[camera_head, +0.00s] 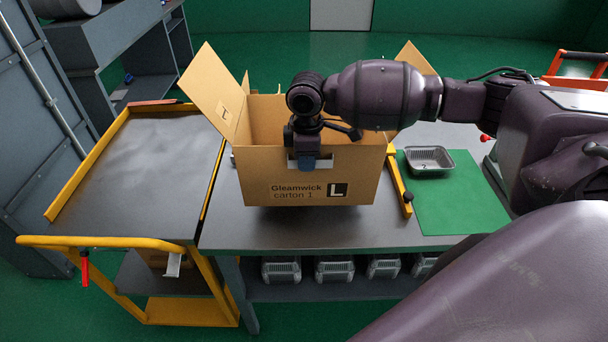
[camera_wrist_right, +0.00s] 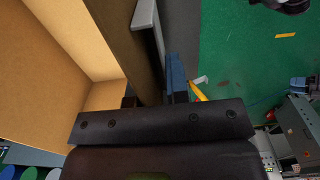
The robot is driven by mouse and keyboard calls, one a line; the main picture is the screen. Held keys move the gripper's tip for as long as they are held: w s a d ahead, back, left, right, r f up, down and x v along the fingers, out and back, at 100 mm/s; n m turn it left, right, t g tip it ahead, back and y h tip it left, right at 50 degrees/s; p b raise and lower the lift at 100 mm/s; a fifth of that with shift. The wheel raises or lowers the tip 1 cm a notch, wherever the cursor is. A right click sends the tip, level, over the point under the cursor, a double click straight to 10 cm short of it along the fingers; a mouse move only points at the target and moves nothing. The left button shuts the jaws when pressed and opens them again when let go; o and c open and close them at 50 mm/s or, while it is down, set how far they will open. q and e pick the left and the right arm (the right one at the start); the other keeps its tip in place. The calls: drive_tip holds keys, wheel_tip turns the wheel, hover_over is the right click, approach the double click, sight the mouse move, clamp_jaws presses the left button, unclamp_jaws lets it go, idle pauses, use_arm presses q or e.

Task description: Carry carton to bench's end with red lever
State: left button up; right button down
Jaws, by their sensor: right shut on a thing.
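My right gripper (camera_head: 306,160) is shut on the carton's near wall at the handle slot. The wrist view shows the carton wall (camera_wrist_right: 105,45) by the gripper fingers (camera_wrist_right: 160,85). A small red knob (camera_head: 484,138) shows at the bench's right side; a red lever (camera_head: 84,268) hangs on the yellow cart handle at left. My left gripper is out of view.
A yellow-edged cart (camera_head: 150,165) with a bare grey top adjoins the bench's left end. Right of the carton are a yellow rail (camera_head: 399,185) with a black knob, a green mat (camera_head: 450,200) and a foil tray (camera_head: 429,158). Several trays sit on the shelf below.

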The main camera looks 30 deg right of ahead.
wheel_tip(320, 180, down, 2)
drive_tip(key=shift+w+b, duration=0.15)
drive_tip(key=shift+b, duration=0.35)
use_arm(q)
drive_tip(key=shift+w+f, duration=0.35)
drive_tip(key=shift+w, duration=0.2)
use_arm(e)
drive_tip(key=shift+f, duration=0.1)
use_arm(q)
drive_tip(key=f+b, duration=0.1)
drive_tip(key=b, duration=0.1)
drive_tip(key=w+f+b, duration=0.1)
drive_tip(key=b, duration=0.1)
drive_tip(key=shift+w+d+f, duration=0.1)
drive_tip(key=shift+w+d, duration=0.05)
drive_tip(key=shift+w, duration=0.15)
use_arm(e)
wheel_tip(320, 180, down, 4)
drive_tip(key=shift+f, duration=0.1)
drive_tip(key=c, duration=1.2)
unclamp_jaws()
drive_tip(key=shift+c, duration=0.2)
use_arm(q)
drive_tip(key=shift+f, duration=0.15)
use_arm(e)
drive_tip(key=shift+o, duration=0.7)
drive_tip(key=shift+f, duration=0.1)
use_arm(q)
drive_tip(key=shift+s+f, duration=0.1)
